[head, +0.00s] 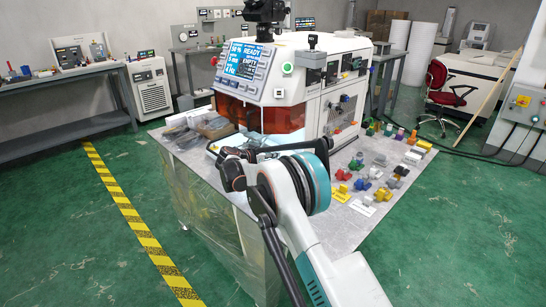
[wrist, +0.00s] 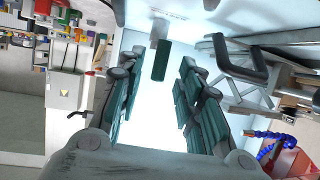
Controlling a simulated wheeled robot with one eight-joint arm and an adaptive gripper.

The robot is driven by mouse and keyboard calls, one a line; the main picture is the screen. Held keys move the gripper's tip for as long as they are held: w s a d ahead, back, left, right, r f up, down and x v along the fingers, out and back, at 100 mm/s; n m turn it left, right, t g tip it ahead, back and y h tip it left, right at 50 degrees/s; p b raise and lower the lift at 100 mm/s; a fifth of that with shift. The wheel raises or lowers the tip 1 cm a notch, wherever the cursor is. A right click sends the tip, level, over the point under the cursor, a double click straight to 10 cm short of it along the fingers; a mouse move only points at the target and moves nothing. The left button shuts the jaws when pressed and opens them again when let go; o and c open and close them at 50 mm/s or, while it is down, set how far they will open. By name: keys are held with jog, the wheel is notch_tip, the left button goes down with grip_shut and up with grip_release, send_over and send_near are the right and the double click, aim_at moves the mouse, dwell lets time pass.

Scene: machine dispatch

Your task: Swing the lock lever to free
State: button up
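What looks like the lock lever (wrist: 161,60), a dark green grip on a short grey piece, shows in the wrist view at top centre, against a bright white surface. My gripper (wrist: 159,78) is open, its teal-padded fingers spread to either side. The grip lies between or just beyond the fingertips; I cannot tell the depth, and no contact shows. In the head view my arm reaches to the front of the white machine (head: 300,75), below its amber window (head: 262,114). The lever cannot be made out there.
A black handle-like frame (wrist: 240,62) stands close to the right of the fingers in the wrist view. Several coloured parts (head: 362,184) lie on the table (head: 345,232) right of my arm. Grey parts (head: 186,118) lie at its left.

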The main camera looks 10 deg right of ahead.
jog(key=v, duration=0.9)
jog(key=shift+d, duration=0.1)
jog(key=s+d+r+n+g+y, duration=0.1)
jog(key=s+d+r+n+y, duration=0.1)
jog(key=s+d+r, duration=0.4)
jog(key=s+d+r+n+y, duration=0.1)
jog(key=s+d+r, duration=0.1)
jog(key=s+r, duration=0.5)
jog(key=s+d+r+n+g+y, duration=0.1)
jog(key=s+d+r+n+y, duration=0.2)
jog(key=s, duration=0.6)
jog(key=s+d+f+n+y, duration=0.1)
jog(key=s+f+y, duration=0.1)
jog(key=s, duration=1.4)
jog(key=s+f+n+y, duration=0.1)
jog(key=s+f+n, duration=0.1)
jog(key=s, duration=1.4)
jog(key=shift+s+d+f+y, duration=0.35)
jog(key=shift+s+f+y, duration=0.05)
jog(key=shift+f, duration=0.5)
